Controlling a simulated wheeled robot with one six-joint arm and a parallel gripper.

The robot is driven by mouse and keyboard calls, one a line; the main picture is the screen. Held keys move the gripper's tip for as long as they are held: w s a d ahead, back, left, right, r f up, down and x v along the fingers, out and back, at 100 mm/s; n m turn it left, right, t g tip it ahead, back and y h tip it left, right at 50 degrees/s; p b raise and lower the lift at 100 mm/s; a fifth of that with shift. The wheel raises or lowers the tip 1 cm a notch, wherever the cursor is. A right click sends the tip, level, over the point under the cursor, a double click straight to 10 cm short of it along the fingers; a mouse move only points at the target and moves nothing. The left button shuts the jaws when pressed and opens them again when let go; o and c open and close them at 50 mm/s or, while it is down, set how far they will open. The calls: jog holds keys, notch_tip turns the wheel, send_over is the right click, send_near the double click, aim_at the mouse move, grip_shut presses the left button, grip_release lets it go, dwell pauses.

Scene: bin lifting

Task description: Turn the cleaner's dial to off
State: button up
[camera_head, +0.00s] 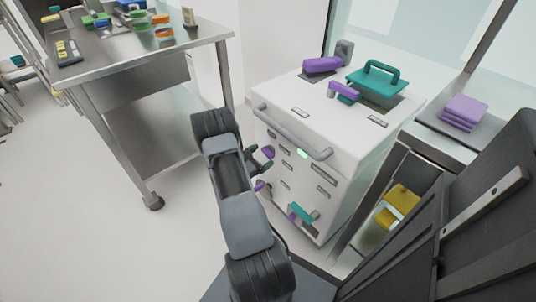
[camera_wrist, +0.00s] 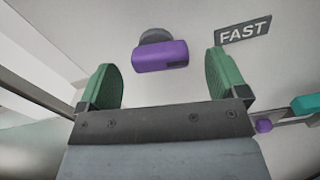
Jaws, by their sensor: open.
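The white cleaner (camera_head: 345,130) stands right of centre in the head view, with a grey bar handle and a lit green lamp (camera_head: 302,154) on its front. A purple dial (camera_wrist: 160,56) on a round grey base shows between and beyond the fingertips, with no visible contact. A label reading FAST (camera_wrist: 243,30) is right of the dial. An OFF mark is not readable in either view.
A purple knob (camera_wrist: 263,125) and a teal lever (camera_wrist: 305,103) are at right in the wrist view. A metal table (camera_head: 140,60) with coloured items stands left of the cleaner. A shelf with purple blocks (camera_head: 465,112) is at right.

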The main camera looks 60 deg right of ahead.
aim_at(266, 153)
jog(key=shift+x, duration=1.8)
jog(key=shift+c, duration=0.4)
jog(key=c, duration=0.8)
jog(key=shift+s+d, duration=0.1)
jog(key=shift+d, duration=0.05)
jog(key=shift+c, duration=0.3)
